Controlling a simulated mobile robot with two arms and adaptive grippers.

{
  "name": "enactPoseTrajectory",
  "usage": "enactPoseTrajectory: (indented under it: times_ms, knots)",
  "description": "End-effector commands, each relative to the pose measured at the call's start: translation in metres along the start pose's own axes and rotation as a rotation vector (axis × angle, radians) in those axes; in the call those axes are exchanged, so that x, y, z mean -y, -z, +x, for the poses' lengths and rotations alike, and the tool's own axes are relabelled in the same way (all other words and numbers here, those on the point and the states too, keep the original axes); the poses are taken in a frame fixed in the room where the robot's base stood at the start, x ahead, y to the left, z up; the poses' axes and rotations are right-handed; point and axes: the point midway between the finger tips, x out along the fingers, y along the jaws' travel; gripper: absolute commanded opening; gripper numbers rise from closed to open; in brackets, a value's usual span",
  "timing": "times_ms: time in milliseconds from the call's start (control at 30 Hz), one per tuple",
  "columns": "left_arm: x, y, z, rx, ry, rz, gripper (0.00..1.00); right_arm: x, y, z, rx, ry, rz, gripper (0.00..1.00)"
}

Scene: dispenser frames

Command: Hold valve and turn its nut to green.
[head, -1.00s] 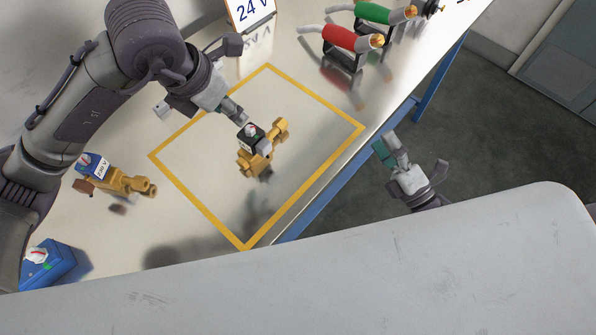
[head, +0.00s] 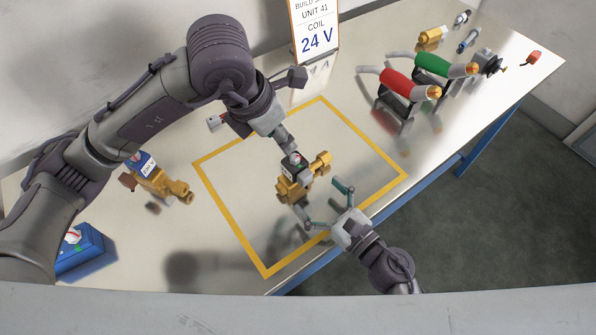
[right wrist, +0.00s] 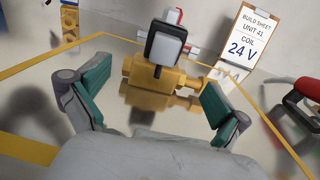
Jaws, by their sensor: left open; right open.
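The brass valve (head: 290,190) is inside the yellow taped square on the bench. Its black coil block, with a white and red dial on top (head: 295,160), faces up. My left gripper (head: 287,143) is open, with its fingertips right at the dial from above; whether they touch is unclear. My right gripper (head: 325,205) is open, low at the valve's near side, its teal-padded fingers spread. In the right wrist view the valve body (right wrist: 160,85) lies ahead between those fingers, apart from them. The nut's green mark cannot be made out.
A build sheet reading 24 V (head: 316,35) stands behind. Another brass valve with a blue coil (head: 160,182) and a blue box with a dial (head: 85,250) are at left. Red (head: 400,84) and green (head: 445,65) tools rest on stands at right. The square is otherwise clear.

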Motion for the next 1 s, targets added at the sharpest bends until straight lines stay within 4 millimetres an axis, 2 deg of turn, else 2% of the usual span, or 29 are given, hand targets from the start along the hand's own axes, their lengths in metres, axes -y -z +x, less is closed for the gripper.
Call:
enactPoseTrajectory:
  times_ms: [100, 300, 500, 900, 1000]
  knots:
    - [0.0, 0.0, 0.0, 0.0, 0.0, 0.0, 0.42, 0.0, -0.001, 0.026, 0.003, -0.001, 0.0, 1.0]
    - [0.0, 0.0, 0.0, 0.0, 0.0, 0.0, 0.42, 0.0, -0.001, 0.062, 0.003, 0.0, 0.001, 1.0]
    - [0.0, 0.0, 0.0, 0.0, 0.0, 0.0, 0.42, 0.0, -0.001, 0.085, 0.001, 0.0, 0.003, 1.0]
    - [0.0, 0.0, 0.0, 0.0, 0.0, 0.0, 0.42, 0.0, 0.0, 0.092, -0.001, 0.0, 0.002, 1.0]
    - [0.0, 0.0, 0.0, 0.0, 0.0, 0.0, 0.42, 0.0, 0.0, 0.092, -0.001, 0.0, 0.003, 0.85]
